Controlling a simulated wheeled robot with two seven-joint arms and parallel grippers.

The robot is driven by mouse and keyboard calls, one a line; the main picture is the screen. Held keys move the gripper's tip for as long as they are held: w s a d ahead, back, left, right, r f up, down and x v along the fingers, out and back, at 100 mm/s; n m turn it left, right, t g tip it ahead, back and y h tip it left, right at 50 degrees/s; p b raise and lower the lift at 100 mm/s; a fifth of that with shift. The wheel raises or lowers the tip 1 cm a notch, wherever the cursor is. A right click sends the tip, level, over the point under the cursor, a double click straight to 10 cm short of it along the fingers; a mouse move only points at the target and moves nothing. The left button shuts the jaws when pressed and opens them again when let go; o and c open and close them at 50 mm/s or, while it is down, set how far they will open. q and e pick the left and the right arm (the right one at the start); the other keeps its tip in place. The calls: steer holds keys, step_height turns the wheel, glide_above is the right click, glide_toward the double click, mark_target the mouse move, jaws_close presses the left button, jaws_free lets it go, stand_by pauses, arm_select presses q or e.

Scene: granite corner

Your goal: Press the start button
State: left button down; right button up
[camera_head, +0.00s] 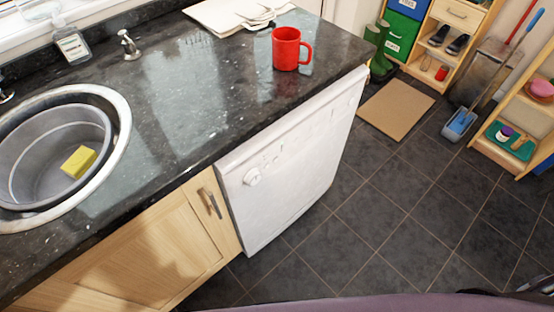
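A white dishwasher (300,165) with its door shut stands under the dark granite counter. A round white knob (252,176) sits at the left of its front panel. Faint small marks run along the panel to the right of the knob; I cannot tell which of them is the start button. Neither of my grippers shows in this view. A dark shape at the bottom right corner may be part of my own arm, but no fingers show.
A red mug (286,49) stands on the counter (185,95) above the dishwasher. A sink (122,108) with a grey basin and yellow sponge (78,162) is at left. A wooden cabinet (150,245) adjoins the dishwasher. The tiled floor (400,210) before it is clear.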

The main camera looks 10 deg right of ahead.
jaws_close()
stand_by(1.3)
